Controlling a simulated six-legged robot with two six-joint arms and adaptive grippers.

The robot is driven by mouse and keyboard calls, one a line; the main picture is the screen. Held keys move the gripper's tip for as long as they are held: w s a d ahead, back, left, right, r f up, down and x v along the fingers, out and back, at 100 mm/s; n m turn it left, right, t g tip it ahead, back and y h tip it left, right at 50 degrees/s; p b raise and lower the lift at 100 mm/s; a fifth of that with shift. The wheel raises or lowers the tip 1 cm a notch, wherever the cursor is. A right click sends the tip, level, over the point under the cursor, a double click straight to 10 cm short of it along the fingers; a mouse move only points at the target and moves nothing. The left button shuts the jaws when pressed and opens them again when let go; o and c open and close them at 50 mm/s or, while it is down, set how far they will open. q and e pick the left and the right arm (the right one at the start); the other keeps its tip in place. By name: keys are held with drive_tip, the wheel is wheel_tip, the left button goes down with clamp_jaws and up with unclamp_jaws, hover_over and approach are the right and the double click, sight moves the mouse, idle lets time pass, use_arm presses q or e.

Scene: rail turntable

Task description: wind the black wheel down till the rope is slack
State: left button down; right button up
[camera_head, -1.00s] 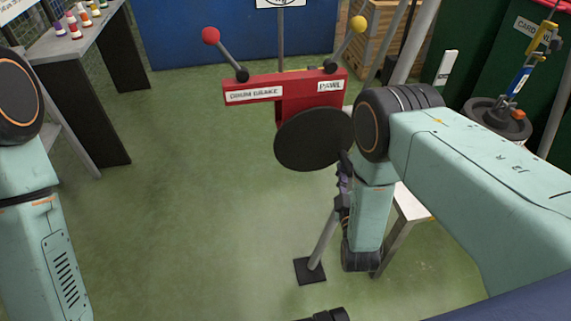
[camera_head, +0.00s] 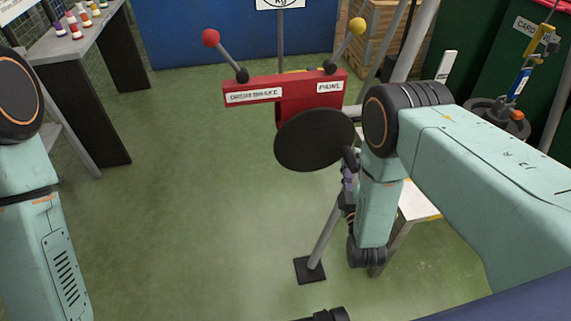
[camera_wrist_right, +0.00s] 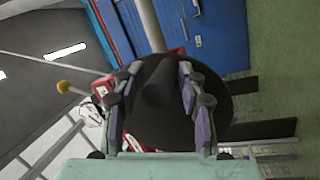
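The black wheel (camera_head: 305,140) is a flat dark disc in front of the red panel (camera_head: 250,93) in the head view. It also shows behind the fingers in the right wrist view (camera_wrist_right: 216,112). My right gripper (camera_head: 350,160) is at the wheel's right edge, partly hidden by my arm. In the right wrist view my right gripper (camera_wrist_right: 159,80) has its fingers on both sides of a dark round handle (camera_wrist_right: 158,84), apparently shut on it. My left arm is at the left edge; its gripper is out of view. Rope tension cannot be told.
A red-knobbed lever (camera_head: 212,38) and a yellow-knobbed lever (camera_head: 358,26) rise from the panel. A dark round weight (camera_head: 497,118) is at right, below a blue and yellow hanger (camera_head: 522,78). A table (camera_head: 75,40) stands at upper left.

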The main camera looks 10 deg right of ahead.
sight(356, 173)
drive_tip(key=shift+o, duration=1.5)
drive_tip(key=shift+a+f, duration=0.1)
drive_tip(key=shift+s, duration=0.15)
drive_tip(key=shift+s+p, duration=0.75)
drive_tip(key=shift+s, duration=0.6)
drive_tip(key=s+p, duration=0.5)
drive_tip(key=p, duration=0.5)
drive_tip(key=shift+s, duration=0.1)
drive_tip(key=shift+f, duration=0.1)
